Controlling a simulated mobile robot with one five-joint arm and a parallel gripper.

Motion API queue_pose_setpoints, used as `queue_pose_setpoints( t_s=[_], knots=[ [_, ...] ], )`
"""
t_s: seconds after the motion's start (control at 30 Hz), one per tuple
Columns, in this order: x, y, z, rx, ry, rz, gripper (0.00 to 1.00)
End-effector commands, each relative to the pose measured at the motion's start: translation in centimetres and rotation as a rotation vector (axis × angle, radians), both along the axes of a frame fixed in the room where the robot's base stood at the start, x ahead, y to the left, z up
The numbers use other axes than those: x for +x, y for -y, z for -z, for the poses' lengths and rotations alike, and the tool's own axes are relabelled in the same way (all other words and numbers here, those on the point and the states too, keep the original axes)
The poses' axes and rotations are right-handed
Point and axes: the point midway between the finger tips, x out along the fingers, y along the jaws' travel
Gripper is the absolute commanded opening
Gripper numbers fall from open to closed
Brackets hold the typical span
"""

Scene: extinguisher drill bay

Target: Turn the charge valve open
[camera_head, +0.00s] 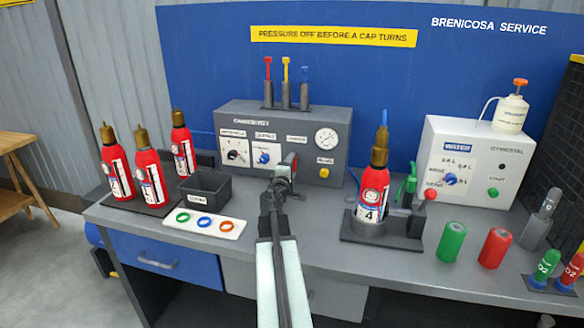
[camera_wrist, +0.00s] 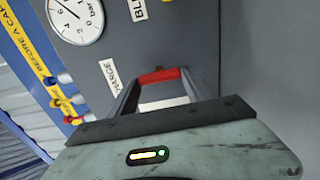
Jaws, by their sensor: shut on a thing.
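The charge valve's red handle (camera_wrist: 160,76) shows in the wrist view between my gripper's fingers, close to the "CHARGE" label (camera_wrist: 110,78). My gripper (camera_head: 287,168) is shut on this handle. In the head view my gripper is at the right part of the grey charging panel (camera_head: 228,120), and a bit of red shows at its tip. The valve's body is mostly hidden by my gripper, and I cannot tell its exact turn angle. The pressure gauge (camera_head: 326,138) is above and right of my gripper; it also shows in the wrist view (camera_wrist: 76,18).
Other panel controls include a blue knob (camera_head: 264,158) and a yellow button (camera_head: 324,172). A grey bin (camera_head: 205,190) and a tray with rings (camera_head: 180,232) lie left of my arm. A red extinguisher (camera_head: 374,184) stands in a holder to the right. Several extinguishers stand at the left.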

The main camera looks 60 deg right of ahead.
Motion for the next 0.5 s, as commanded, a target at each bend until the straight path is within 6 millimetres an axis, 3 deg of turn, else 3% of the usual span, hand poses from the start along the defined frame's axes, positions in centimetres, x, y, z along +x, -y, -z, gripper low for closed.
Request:
queue_pose_setpoints(
  t_s=[0.03, 0.07, 0.13, 0.5],
  knots=[
    [-0.01, -0.09, 0.07, 0.0, 0.0, 0.0, 0.18],
    [-0.01, -0.09, 0.07, 0.0, 0.0, 0.0, 0.64],
    [0.0, -0.09, 0.06, 0.0, 0.0, 0.0, 0.8],
    [-0.1, -0.4, 0.02, 0.0, 0.0, -0.001, 0.8]
  ],
)
